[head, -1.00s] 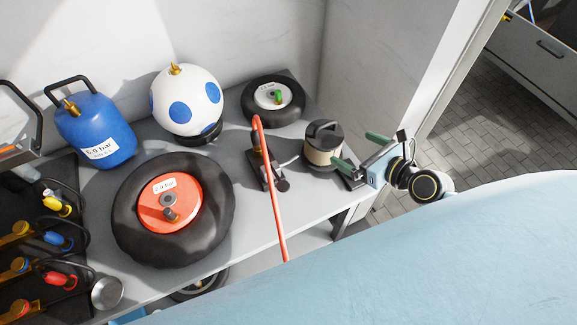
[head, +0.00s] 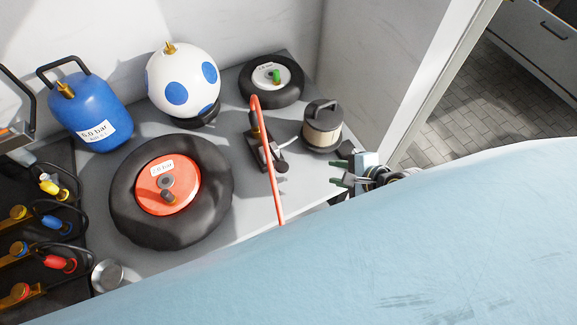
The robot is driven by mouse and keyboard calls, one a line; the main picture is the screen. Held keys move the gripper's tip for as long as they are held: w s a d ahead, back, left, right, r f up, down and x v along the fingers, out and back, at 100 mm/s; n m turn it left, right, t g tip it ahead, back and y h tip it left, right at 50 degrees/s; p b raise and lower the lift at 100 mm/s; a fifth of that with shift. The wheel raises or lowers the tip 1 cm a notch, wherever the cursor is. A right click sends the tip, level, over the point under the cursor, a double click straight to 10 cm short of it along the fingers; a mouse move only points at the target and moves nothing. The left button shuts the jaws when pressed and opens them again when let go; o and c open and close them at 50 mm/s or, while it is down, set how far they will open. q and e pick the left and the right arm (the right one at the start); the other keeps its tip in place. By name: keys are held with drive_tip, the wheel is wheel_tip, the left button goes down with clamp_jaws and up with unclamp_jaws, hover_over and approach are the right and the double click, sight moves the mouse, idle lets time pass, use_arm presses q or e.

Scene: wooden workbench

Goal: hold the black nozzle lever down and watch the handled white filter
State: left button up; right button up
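The handled white filter (head: 322,130) is a cream-white cylinder with a black top, black base and dark arched handle. It stands upright at the bench's right end. Left of it is a small black fitting (head: 264,150) with a round black knob, partly behind a long red bar. I take it for the nozzle with its lever, but cannot tell the lever's position. My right gripper (head: 341,170), with green fingertips, is just below and right of the filter. Its fingers are apart with nothing seen between them, and it appears clear of the filter. My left gripper is out of view.
A black wheel with a red hub (head: 168,187) lies left of the red bar (head: 268,165). A smaller wheel (head: 270,92), a blue-spotted ball (head: 182,80) and a blue tank (head: 88,112) stand behind. Coloured connectors (head: 52,186) crowd the left. A wall closes the right end.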

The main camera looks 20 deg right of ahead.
drive_tip(key=s+a+f+n+g, duration=0.1)
drive_tip(key=n, duration=0.2)
drive_tip(key=s+a+f+n+g, duration=0.1)
drive_tip(key=s+f+n, duration=0.1)
drive_tip(key=n, duration=0.1)
drive_tip(key=s+a+f+n+h, duration=0.1)
drive_tip(key=n, duration=0.2)
drive_tip(key=shift+s+f+n+g+b, duration=0.15)
drive_tip(key=shift+f+n+g+b, duration=0.2)
drive_tip(key=shift+f+n+g, duration=0.05)
clamp_jaws()
drive_tip(key=s+f+n+g+h+b, duration=0.15)
drive_tip(key=s+f+n, duration=0.35)
drive_tip(key=f, duration=0.7)
drive_tip(key=s+f+n+g+h+b, duration=0.15)
drive_tip(key=s+f+n+b, duration=0.35)
drive_tip(key=f, duration=0.7)
drive_tip(key=s+d+f+n+g+b, duration=0.1)
drive_tip(key=s+d+f+n+g, duration=0.1)
drive_tip(key=s+f, duration=1)
drive_tip(key=s, duration=0.2)
drive_tip(key=shift+s+f+b, duration=0.25)
drive_tip(key=shift+s+b, duration=0.05)
drive_tip(key=shift+b, duration=0.1)
drive_tip(key=shift+d, duration=0.1)
